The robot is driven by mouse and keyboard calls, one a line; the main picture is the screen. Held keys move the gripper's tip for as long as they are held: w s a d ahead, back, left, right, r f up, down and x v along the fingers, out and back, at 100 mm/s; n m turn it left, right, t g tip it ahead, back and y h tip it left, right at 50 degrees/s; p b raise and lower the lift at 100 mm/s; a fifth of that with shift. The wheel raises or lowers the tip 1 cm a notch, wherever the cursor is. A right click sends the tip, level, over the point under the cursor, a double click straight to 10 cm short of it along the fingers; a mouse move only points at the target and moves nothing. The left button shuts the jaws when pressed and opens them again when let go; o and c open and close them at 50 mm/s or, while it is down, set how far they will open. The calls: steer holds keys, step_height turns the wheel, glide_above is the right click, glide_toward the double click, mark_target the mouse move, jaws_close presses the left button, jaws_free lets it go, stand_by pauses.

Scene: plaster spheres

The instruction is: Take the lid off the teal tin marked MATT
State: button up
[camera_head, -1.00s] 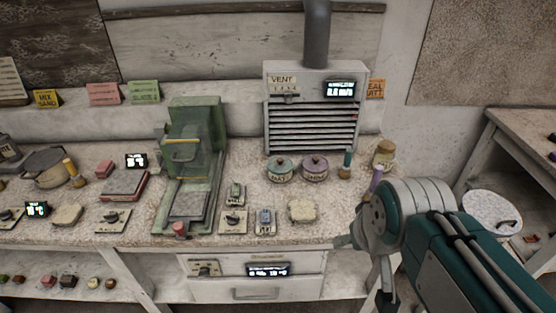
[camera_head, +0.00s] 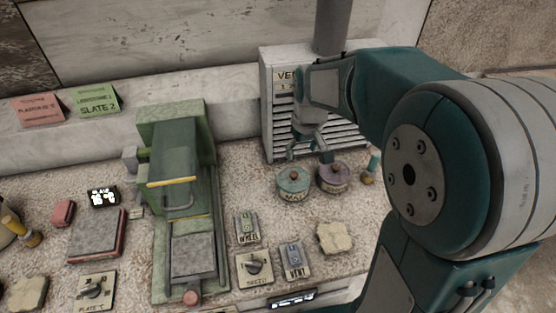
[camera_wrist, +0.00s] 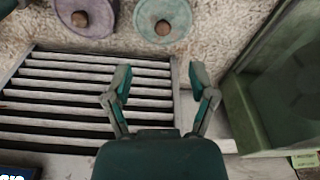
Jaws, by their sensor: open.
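The teal tin marked MATT (camera_head: 293,185) stands on the speckled bench in front of the vent unit, with its lid on and a brown knob on top. In the wrist view the teal tin's lid (camera_wrist: 163,18) shows from above at the top edge, partly cut off. My gripper (camera_head: 308,154) is above and slightly behind the tin, apart from it. In the wrist view my gripper (camera_wrist: 160,76) is open and empty, its fingers spread over the bench and vent side.
A purple tin (camera_head: 333,178) stands close to the right of the teal one. The slatted vent unit (camera_head: 280,110) is just behind. A green press (camera_head: 180,160) stands to the left. Switch boxes (camera_head: 253,266) and a pale stone (camera_head: 334,237) lie in front.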

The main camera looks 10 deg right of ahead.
glide_above(294, 174)
steer(key=d, duration=0.1)
steer(key=f, duration=0.5)
steer(key=shift+s, duration=0.4)
steer(key=f, duration=0.3)
steer(key=a+f, duration=0.1)
steer(key=f, duration=0.1)
steer(key=shift+w+a, duration=0.1)
steer(key=shift+w, duration=0.3)
steer(key=shift+w+f, duration=0.1)
steer(key=shift+f, duration=0.45)
steer(key=c, duration=0.9)
